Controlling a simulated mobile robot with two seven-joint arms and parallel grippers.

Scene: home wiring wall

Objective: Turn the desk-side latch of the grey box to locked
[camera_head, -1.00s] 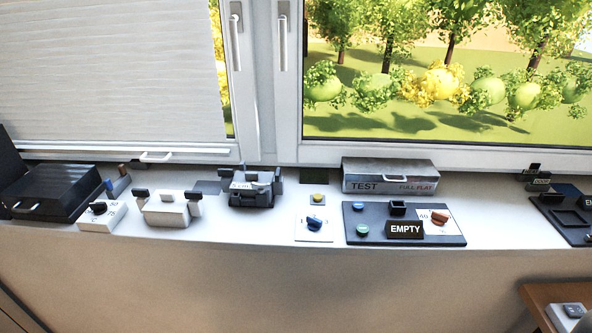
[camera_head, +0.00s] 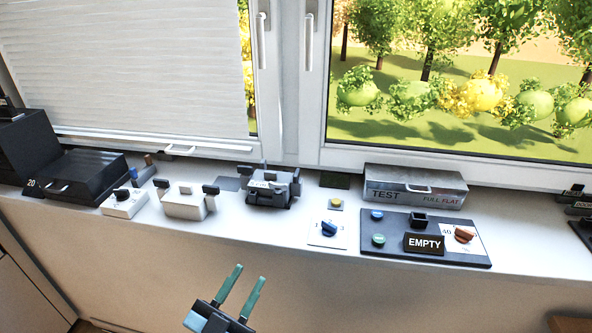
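A light grey box (camera_head: 184,203) stands on the white sill, left of the middle. It has a black latch (camera_head: 161,183) at its left top corner and another black latch (camera_head: 211,189) at its right top corner. Both latches look much alike, with their heads pointing outward; I cannot read any lock marking. My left gripper (camera_head: 250,274) is at the bottom of the view, below and in front of the sill. Its two teal-tipped fingers are apart with nothing between them. It is clear of the box. My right gripper is not in view.
A black-and-grey device (camera_head: 270,187) stands just right of the box, and a white knob block (camera_head: 124,204) just left. Farther right are a blue-knob plate (camera_head: 328,229), a dark "EMPTY" panel (camera_head: 390,254) and a "TEST" case (camera_head: 416,187). The sill's front edge near the box is clear.

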